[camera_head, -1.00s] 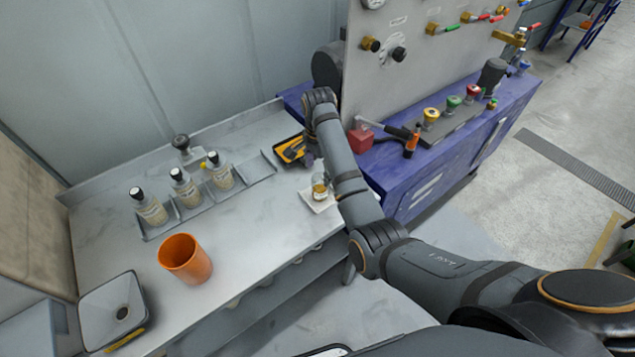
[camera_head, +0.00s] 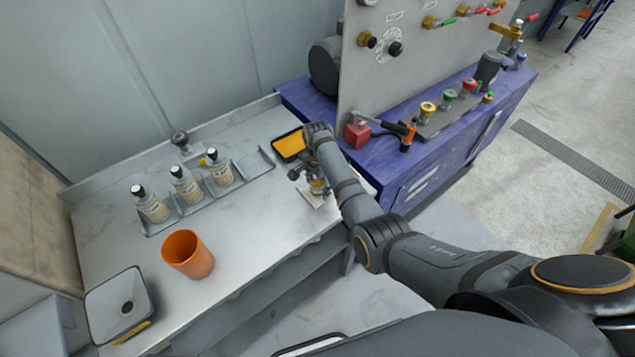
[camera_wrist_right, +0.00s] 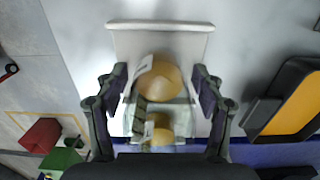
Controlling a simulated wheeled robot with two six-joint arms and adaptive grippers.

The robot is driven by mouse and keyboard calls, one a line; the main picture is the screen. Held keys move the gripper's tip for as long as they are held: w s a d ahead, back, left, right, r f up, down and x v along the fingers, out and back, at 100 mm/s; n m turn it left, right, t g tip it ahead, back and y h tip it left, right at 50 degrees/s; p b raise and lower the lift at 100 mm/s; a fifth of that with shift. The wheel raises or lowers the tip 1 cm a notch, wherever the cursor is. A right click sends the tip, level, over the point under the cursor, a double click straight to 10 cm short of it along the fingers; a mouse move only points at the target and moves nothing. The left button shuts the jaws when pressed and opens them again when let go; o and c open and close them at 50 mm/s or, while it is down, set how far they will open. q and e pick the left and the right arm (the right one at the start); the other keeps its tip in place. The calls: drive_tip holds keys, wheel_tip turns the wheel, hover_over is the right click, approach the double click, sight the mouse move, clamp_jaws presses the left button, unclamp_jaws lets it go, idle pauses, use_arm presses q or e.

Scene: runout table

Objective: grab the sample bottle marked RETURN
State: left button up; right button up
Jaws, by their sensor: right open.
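A small bottle with amber contents (camera_head: 317,187) stands on a white pad (camera_head: 322,204) near the table's right front edge. My right gripper (camera_head: 306,180) is over it and partly hides it. In the right wrist view the jaws (camera_wrist_right: 159,92) are open, one finger on each side of the amber bottle (camera_wrist_right: 158,80), with gaps left between. A pale label shows on its side, but I cannot read it. Three labelled bottles with dark caps, left (camera_head: 151,204), middle (camera_head: 186,186) and right (camera_head: 219,169), stand in a grey rack; their labels are unreadable too. My left gripper is out of view.
A yellow-and-black tray (camera_head: 289,145) lies just behind my right gripper. A blue bench (camera_head: 400,165) with valves and a panel borders the table on the right.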

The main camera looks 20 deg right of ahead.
drive_tip(key=shift+s, duration=0.1)
drive_tip(key=c, duration=1.2)
drive_tip(key=shift+r, duration=0.1)
